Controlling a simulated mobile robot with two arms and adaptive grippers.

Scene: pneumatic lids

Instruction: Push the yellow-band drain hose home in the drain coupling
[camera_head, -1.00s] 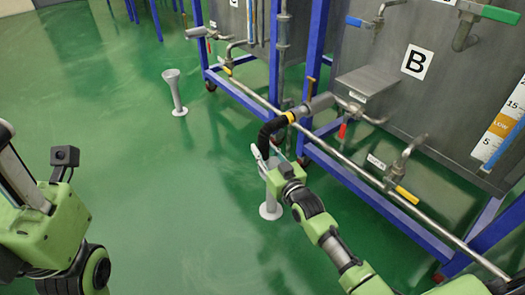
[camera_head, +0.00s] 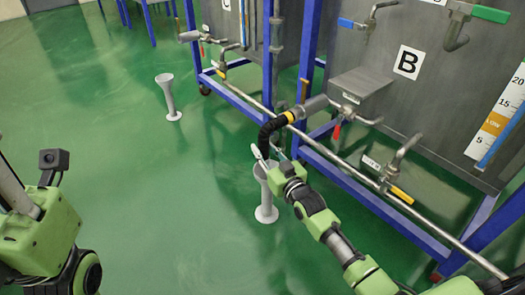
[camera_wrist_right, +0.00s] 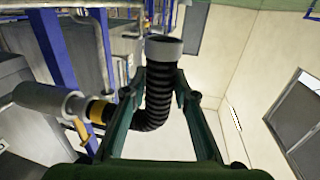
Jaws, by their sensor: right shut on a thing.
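The black corrugated drain hose (camera_head: 269,133) has a yellow band (camera_head: 290,117) at its upper end, beside the grey drain coupling (camera_head: 314,104) on tank B's frame. How deep the hose sits is hidden. My right gripper (camera_head: 267,154) is shut on the hose, its fingers either side of it. My left arm shows at the left edge, its fingers out of view.
A pale floor funnel (camera_head: 265,205) stands just under my right gripper; another funnel (camera_head: 168,97) stands further back. Tank B's blue frame (camera_head: 370,190) and a valve with a yellow handle (camera_head: 402,195) lie to the right. The green floor at left is clear.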

